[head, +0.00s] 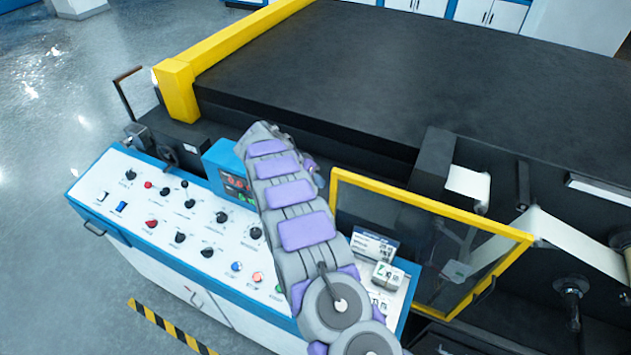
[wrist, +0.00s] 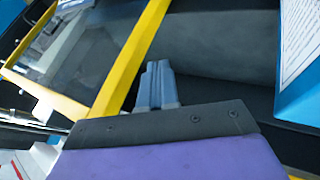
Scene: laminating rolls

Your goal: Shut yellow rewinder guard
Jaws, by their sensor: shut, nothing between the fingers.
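The yellow rewinder guard (head: 432,205) is a yellow-framed clear panel at the right of the head view. It stands swung out from the black machine, at an angle to its front, with a dark handle (head: 485,291) near its lower right edge. In the wrist view a yellow bar (wrist: 131,57) of the guard runs diagonally, with its clear panel at the upper left. My gripper (wrist: 158,68) is shut and empty, just right of that bar; I cannot tell whether they touch. In the head view my arm hides the fingers.
A white and blue control console (head: 165,232) with knobs stands in front of the machine, and a blue display box (head: 226,166) sits on it, left of my arm. Rollers and white web (head: 575,240) show right of the guard. Open floor lies at the left.

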